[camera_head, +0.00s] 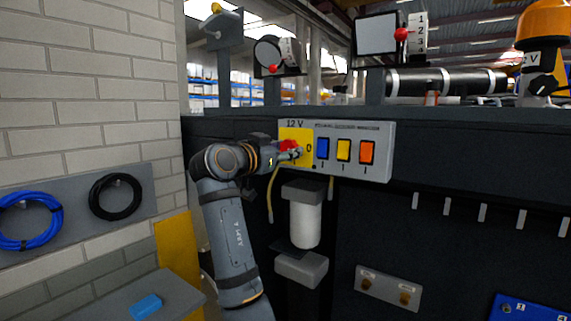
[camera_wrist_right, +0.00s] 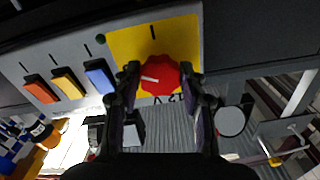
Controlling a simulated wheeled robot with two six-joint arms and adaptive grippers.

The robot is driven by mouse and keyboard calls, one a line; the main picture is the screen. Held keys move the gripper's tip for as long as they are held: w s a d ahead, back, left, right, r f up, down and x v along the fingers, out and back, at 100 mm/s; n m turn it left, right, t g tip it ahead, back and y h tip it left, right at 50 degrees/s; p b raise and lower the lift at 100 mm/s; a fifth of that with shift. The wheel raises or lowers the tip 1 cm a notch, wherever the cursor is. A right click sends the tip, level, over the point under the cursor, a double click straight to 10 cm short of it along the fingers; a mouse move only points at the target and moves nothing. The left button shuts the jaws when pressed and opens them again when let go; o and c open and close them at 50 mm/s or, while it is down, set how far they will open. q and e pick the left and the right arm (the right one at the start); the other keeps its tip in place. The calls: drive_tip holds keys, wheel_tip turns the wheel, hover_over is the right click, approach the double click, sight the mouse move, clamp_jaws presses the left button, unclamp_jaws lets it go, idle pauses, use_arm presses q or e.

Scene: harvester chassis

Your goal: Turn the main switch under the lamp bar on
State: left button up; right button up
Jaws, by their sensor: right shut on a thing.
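The main switch is a red lobed knob (camera_head: 289,145) on a yellow plate labelled 12 V (camera_head: 296,131), at the left end of a light grey panel. In the right wrist view the knob (camera_wrist_right: 166,76) carries a white pointer line that points left in the picture. My right gripper (camera_head: 294,153) comes in from the left and below. In the right wrist view its two fingers (camera_wrist_right: 161,79) sit on either side of the knob, shut on it. A "0" shows just right of the knob in the head view. My left gripper is in neither view.
Right of the knob are blue (camera_head: 322,148), yellow (camera_head: 343,150) and orange (camera_head: 367,152) rocker switches. A white filter cylinder (camera_head: 305,222) hangs below the panel. An amber beacon (camera_head: 545,22) stands at the top right. Brick wall (camera_head: 85,80) is at the left.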

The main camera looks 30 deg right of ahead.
drive_tip(key=m+b, duration=0.5)
drive_tip(key=m, duration=0.4)
drive_tip(key=shift+m+b, duration=0.55)
drive_tip(key=shift+m, duration=1.15)
drive_tip(key=o, duration=1.2)
drive_tip(key=shift+c, duration=0.2)
